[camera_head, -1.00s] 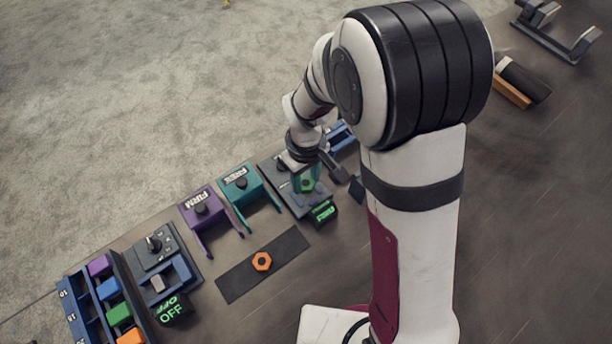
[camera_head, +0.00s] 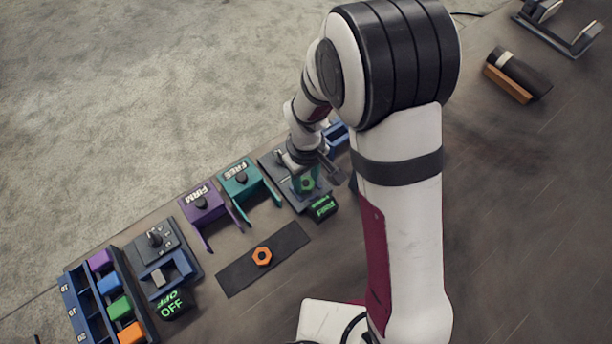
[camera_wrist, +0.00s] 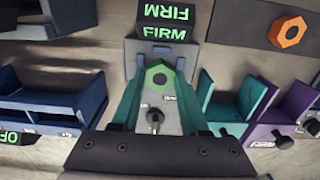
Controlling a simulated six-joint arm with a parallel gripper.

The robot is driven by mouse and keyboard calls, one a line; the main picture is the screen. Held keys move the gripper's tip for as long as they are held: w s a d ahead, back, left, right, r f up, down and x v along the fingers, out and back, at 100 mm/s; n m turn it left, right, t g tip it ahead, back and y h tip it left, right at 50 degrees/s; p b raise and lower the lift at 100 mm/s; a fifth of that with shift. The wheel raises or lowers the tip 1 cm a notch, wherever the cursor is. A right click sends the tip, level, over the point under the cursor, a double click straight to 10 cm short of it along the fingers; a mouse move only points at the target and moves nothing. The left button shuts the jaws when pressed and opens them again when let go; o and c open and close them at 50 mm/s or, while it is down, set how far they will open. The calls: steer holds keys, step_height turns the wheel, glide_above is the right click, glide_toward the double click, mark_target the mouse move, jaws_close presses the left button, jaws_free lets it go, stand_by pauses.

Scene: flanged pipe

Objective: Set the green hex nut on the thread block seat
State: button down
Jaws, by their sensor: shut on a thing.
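The green hex nut (camera_wrist: 158,76) shows a dark centre in the wrist view, between the two teal fingers of my gripper (camera_wrist: 160,70). The fingers are shut on it. It lies over a dark grey station plate (camera_wrist: 132,47), which has a black knob (camera_wrist: 155,117) and a display reading FIRM (camera_wrist: 165,33). In the head view, the nut (camera_head: 307,184) and my gripper (camera_head: 306,180) are low over the same plate. I cannot tell whether the nut touches the plate, or which part is the thread block seat.
An orange hex nut (camera_head: 262,256) lies on a dark mat (camera_head: 288,240). A teal FREE bracket (camera_head: 240,180) and a purple FIRM bracket (camera_head: 203,203) stand left of the station. Farther left are an OFF station (camera_head: 160,262) and a rack of coloured blocks (camera_head: 90,292).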

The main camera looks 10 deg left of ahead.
mark_target(306, 183)
steer(key=shift+f, duration=0.25)
steer(key=shift+c, duration=1.7)
jaws_free()
steer(key=shift+o, duration=0.3)
steer(key=shift+o, duration=1.4)
steer(key=shift+r, duration=3.5)
